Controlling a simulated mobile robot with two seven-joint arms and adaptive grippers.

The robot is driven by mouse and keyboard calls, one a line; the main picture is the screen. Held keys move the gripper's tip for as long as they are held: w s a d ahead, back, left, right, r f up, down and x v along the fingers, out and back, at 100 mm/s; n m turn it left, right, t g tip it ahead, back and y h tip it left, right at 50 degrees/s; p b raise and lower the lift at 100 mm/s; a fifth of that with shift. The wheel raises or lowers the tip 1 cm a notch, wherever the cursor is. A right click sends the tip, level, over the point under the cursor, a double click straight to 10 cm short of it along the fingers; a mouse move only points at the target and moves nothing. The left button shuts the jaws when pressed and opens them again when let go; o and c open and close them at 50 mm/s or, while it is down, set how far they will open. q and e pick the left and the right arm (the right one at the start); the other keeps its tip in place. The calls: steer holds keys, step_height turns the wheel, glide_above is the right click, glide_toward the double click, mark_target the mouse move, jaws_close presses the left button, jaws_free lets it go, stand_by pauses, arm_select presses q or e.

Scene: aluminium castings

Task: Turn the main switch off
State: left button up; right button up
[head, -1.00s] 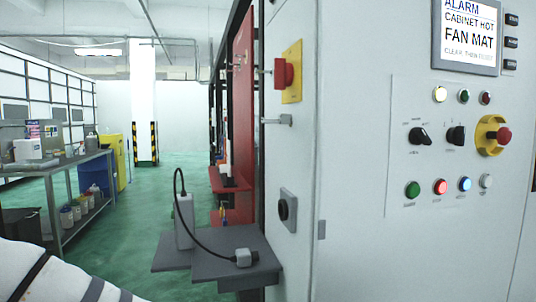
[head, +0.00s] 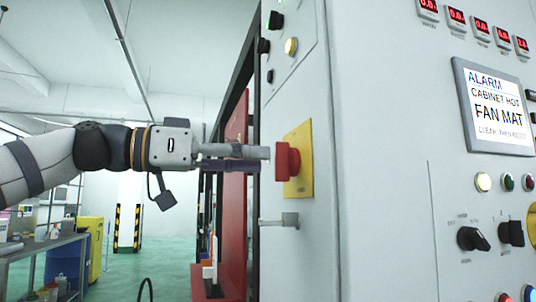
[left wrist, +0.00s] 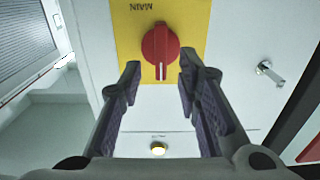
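The main switch (head: 287,161) is a red rotary knob on a yellow plate (head: 303,150) on the cabinet's narrow side face. In the left wrist view the red knob (left wrist: 160,48) sits below the word MAIN on the yellow plate (left wrist: 192,22), with its pointer towards the bottom of the picture. My left gripper (head: 268,156) faces the knob from the left, close to it. In the left wrist view the gripper (left wrist: 160,75) is open, its fingers apart on either side below the knob, with nothing between them. My right gripper is not in view.
A metal latch handle (head: 282,220) sticks out below the switch. The cabinet front carries an alarm screen (head: 495,105), black selector knobs (head: 472,239) and lamps. A red panel (head: 234,190) stands behind my left arm. A bench (head: 40,250) and yellow cabinet (head: 88,250) stand farther left.

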mark_target(276, 157)
arm_select(q)
steer(key=x, duration=0.3)
steer(key=shift+d, duration=0.15)
steer(key=shift+w, duration=0.1)
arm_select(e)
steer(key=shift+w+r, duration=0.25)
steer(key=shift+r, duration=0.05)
arm_select(q)
steer(key=shift+c, duration=0.2)
jaws_close()
